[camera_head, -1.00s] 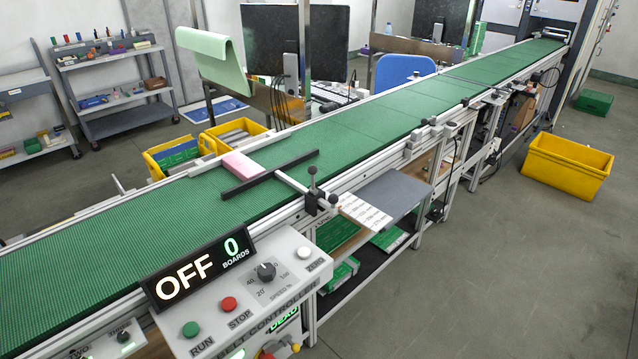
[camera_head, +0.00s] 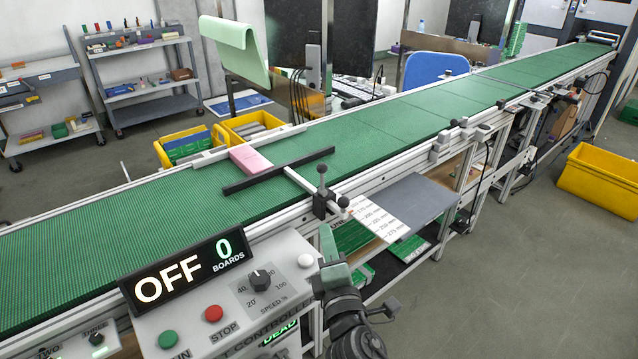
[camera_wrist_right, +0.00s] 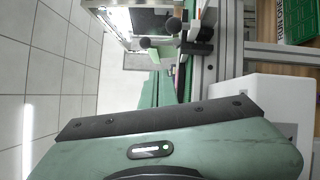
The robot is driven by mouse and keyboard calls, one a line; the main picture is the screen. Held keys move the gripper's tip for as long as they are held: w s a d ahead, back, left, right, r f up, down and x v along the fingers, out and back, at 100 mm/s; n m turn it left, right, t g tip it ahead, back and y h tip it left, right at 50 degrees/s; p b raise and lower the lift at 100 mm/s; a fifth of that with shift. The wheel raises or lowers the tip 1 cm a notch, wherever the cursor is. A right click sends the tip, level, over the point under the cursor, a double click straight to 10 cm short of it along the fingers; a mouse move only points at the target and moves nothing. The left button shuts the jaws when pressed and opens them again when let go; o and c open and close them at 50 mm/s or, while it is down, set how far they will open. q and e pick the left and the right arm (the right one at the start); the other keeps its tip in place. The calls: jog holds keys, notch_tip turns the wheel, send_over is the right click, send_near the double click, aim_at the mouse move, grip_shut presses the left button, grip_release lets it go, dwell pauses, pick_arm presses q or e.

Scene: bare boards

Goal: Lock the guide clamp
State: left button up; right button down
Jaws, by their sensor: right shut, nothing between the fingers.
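The guide clamp (camera_head: 320,208) is a small black block on the near rail of the conveyor, with an upright ball-ended lever (camera_head: 322,178) and a second ball knob (camera_head: 343,202). A silver rod (camera_head: 300,181) runs from it over the belt to the black guide bar (camera_head: 278,171). The clamp also shows in the right wrist view (camera_wrist_right: 196,47). My right gripper (camera_head: 326,232) is shut and empty, just below and in front of the clamp, apparently apart from it. I cannot tell whether the clamp is locked. My left gripper is not in view.
A pink block (camera_head: 250,161) sits by the guide bar on the green belt (camera_head: 130,225). A white scale card (camera_head: 378,219) and grey shelf (camera_head: 415,198) lie right of the clamp. The control panel (camera_head: 235,290), with its OFF display (camera_head: 187,270), stands at the front.

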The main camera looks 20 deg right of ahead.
jog(key=shift+w+a+r+n+t+y, duration=0.4)
jog(key=shift+a+r+n+t, duration=0.25)
jog(key=shift+n, duration=0.25)
jog(key=shift+g, duration=0.25)
jog(key=p, duration=0.2)
send_near(322, 179)
jog(key=w+a+r, duration=0.2)
jog(key=w+a, duration=0.2)
jog(key=shift+w+d+r+p, duration=0.3)
jog(key=shift+w+d, duration=0.25)
jog(key=shift+d, duration=0.2)
jog(key=shift+w+d+r+p, duration=0.25)
jog(key=shift+w+d+p, duration=0.05)
jog(key=shift+w+d, duration=0.35)
jog(key=shift+d, duration=0.1)
